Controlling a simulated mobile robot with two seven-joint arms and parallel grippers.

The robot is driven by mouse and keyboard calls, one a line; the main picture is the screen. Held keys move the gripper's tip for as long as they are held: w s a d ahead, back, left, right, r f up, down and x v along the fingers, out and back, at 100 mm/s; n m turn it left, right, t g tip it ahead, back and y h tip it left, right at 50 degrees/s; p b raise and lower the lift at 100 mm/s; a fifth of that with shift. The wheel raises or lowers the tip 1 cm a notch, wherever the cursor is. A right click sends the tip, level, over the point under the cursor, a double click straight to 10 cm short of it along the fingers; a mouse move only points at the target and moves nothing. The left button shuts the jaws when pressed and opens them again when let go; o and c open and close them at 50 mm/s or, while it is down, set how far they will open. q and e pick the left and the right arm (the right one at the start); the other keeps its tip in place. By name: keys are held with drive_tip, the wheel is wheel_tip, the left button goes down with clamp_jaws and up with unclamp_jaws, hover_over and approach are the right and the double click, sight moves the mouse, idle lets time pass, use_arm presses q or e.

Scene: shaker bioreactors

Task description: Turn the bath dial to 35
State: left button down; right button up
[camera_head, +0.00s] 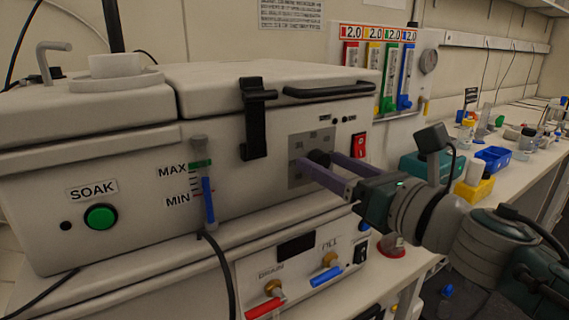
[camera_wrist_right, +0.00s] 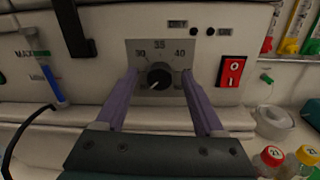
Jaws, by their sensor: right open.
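The bath dial (camera_wrist_right: 159,75) is a round black knob on a grey plate on the bath's front panel. The plate is marked 30, 35 and 40, with 35 at the top. In the right wrist view, its pale pointer mark appears to point to the lower left, away from 35. In the head view the dial (camera_head: 319,158) is partly hidden behind my fingers. My right gripper (camera_head: 318,161) is open, with its purple fingers on either side of the dial. In the right wrist view, gaps show between the knob and both fingers (camera_wrist_right: 159,78). My left gripper is out of view.
A red switch (camera_wrist_right: 232,71) is right of the dial plate. A black latch (camera_head: 255,115) hangs to its left. Drain and fill valves (camera_head: 265,300) are below. Colored flow meters (camera_head: 375,75) stand behind, and bottles and trays (camera_head: 493,157) are on the right bench.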

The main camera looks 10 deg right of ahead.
drive_tip(key=shift+c, duration=0.4)
clamp_jaws()
